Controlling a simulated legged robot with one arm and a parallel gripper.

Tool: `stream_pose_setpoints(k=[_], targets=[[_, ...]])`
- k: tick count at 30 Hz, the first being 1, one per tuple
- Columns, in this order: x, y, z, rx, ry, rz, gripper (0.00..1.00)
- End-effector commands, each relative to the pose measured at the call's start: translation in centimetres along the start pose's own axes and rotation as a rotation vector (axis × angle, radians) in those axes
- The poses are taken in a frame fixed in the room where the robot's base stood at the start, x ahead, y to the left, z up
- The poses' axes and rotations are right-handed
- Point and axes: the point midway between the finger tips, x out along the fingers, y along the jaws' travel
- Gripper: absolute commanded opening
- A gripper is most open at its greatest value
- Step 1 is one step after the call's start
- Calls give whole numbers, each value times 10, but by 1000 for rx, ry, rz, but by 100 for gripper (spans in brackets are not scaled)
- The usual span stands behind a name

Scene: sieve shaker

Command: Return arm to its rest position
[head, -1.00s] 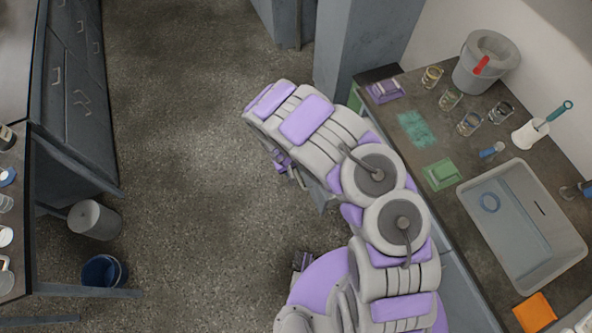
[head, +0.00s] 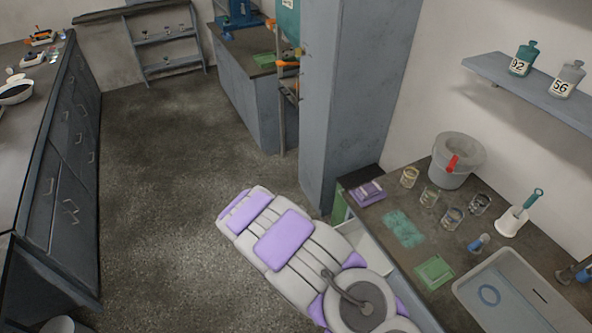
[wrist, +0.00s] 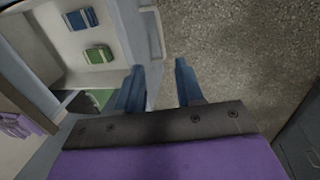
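My arm (head: 285,240), with purple and light grey covers, is bent in front of the sink counter in the head view. My gripper is hidden beneath the arm there.
The counter (head: 385,267) at right carries a sink (head: 470,290), glass beakers (head: 452,217), a grey bucket (head: 455,165) and cloths. A grey pillar (head: 340,100) stands behind my arm. A drawer cabinet (head: 70,170) lines the left. The floor (head: 170,170) between is clear.

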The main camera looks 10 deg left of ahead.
Motion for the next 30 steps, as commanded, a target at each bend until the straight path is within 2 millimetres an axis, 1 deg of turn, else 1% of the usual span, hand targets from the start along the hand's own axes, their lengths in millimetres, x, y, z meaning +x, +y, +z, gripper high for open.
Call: stream_pose_setpoints(k=[4,7,8,10,14,15,18,20,21,24,29,30], targets=[[-1,2,0,3,0,1,37],[-11,15,-1,22,-2,10,37],[-15,22,-1,32,-4,15,37],[-30,42,2,63,-13,27,37],[-68,87,11,137,-30,50,37],[-78,100,17,161,-41,55,37],[-106,130,32,220,-59,61,37],[-124,145,42,252,-69,64,37],[-134,154,50,274,-79,64,37],[-160,174,72,328,-98,58,37],[-200,196,109,407,-124,38,37],[-209,200,120,425,-133,31,37]])
